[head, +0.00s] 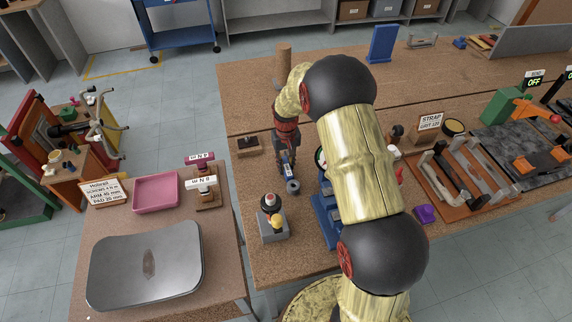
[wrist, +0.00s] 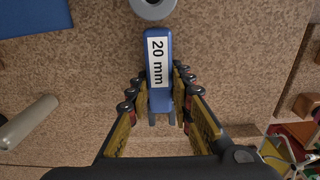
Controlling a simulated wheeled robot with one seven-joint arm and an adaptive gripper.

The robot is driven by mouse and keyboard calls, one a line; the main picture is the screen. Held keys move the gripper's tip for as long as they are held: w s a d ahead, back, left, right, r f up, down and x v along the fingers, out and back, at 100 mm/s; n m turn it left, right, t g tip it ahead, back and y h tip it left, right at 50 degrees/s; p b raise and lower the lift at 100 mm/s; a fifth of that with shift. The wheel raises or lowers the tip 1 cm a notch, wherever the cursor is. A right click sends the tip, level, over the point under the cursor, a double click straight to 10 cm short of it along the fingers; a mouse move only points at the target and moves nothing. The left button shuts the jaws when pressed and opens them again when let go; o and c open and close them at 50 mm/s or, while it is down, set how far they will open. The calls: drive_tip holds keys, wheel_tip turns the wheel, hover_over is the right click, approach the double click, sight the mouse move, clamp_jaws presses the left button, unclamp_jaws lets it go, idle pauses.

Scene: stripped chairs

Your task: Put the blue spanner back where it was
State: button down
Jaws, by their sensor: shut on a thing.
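The blue spanner (wrist: 158,65) has a blue handle with a white "20 mm" label, a grey ring end (wrist: 152,6) and a grey forked end. My gripper (wrist: 159,92) is shut on the handle near the forked end, with a finger on each side. In the head view the spanner (head: 289,172) points toward the front of the brown workbench (head: 263,112), below my gripper (head: 287,152). I cannot tell whether it touches the bench top. Its former place is not marked in view.
A blue stand (head: 325,222) is partly hidden behind my arm. A small wooden block (head: 248,146) lies left, and a wooden post (head: 284,60) stands behind. Bench left of the spanner is mostly bare.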

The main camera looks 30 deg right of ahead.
drive_tip(key=c, duration=1.6)
unclamp_jaws()
drive_tip(key=shift+f, duration=0.1)
wheel_tip(320, 180, up, 12)
drive_tip(key=p, duration=0.2)
wheel_tip(320, 180, up, 10)
drive_tip(key=t, duration=0.1)
hover_over(286, 164)
drive_tip(key=s+a, duration=0.3)
drive_tip(key=s, duration=0.1)
drive_tip(key=s+a+r+n+t, duration=0.1)
drive_tip(key=s+a+r+t, duration=0.15)
drive_tip(key=s+r, duration=0.45)
drive_tip(key=s+a+r+n+t, duration=0.1)
drive_tip(key=s+a+r, duration=0.35)
drive_tip(key=s, duration=0.45)
drive_tip(key=shift+t, duration=0.55)
drive_tip(key=s, duration=0.3)
drive_tip(key=s+a, duration=0.1)
drive_tip(key=s, duration=0.3)
drive_tip(key=s+a+r, duration=0.1)
drive_tip(key=s, duration=0.2)
drive_tip(key=shift+s, duration=0.25)
drive_tip(key=shift+f, duration=0.15)
